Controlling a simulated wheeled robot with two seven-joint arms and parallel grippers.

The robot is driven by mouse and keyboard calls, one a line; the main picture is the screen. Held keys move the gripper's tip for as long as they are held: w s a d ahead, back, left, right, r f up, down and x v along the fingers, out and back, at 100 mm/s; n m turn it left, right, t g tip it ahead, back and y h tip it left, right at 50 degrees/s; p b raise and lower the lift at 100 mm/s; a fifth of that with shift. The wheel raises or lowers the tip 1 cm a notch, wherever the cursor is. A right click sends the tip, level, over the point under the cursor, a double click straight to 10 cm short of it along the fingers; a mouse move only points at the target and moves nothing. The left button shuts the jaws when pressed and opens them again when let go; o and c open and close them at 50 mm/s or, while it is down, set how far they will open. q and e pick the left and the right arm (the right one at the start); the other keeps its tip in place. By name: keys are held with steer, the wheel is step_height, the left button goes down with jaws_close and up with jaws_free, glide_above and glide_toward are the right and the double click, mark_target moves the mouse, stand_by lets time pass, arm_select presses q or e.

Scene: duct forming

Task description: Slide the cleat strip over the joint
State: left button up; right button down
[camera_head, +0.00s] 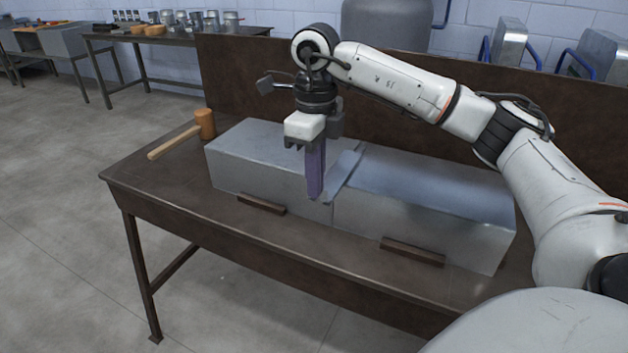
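Two grey sheet-metal duct sections lie end to end on the dark workbench (165,205), a left one (245,155) and a right one (430,190). A thin light-grey cleat strip (345,172) lies along the top of the joint between them, its near end close to the front edge. My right gripper (315,195) points down at the joint. Its long purple fingers stand just left of the strip, with their tips by its near end. The fingers look close together; whether they grip or touch the strip cannot be told. My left gripper is out of view.
A mallet (205,124) lies at the bench's left end. Two low brown blocks (262,204) (412,250) sit along the ducts' front. A tall brown panel (235,85) stands behind. The bench's front-left area is clear.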

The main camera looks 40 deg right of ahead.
steer(key=shift+w+d+p, duration=0.25)
steer(key=shift+w+d, duration=0.05)
steer(key=shift+d, duration=0.5)
steer(key=shift+w+d+p, duration=0.2)
steer(key=shift+w+d, duration=0.1)
steer(key=shift+d, duration=0.45)
steer(key=shift+w+d+p, duration=0.25)
steer(key=shift+d+p, duration=0.05)
steer(key=shift+d, duration=0.3)
steer(key=shift+w+d+p, duration=0.25)
steer(key=shift+d+p, duration=0.05)
steer(key=shift+d, duration=0.35)
steer(key=shift+w+d+p, duration=0.25)
steer(key=shift+d+p, duration=0.05)
steer(key=shift+d, duration=0.3)
steer(key=shift+w+d+p, duration=0.1)
steer(key=shift+d+p, duration=0.1)
steer(key=shift+p, duration=0.15)
steer(key=c, duration=2.5)
jaws_free()
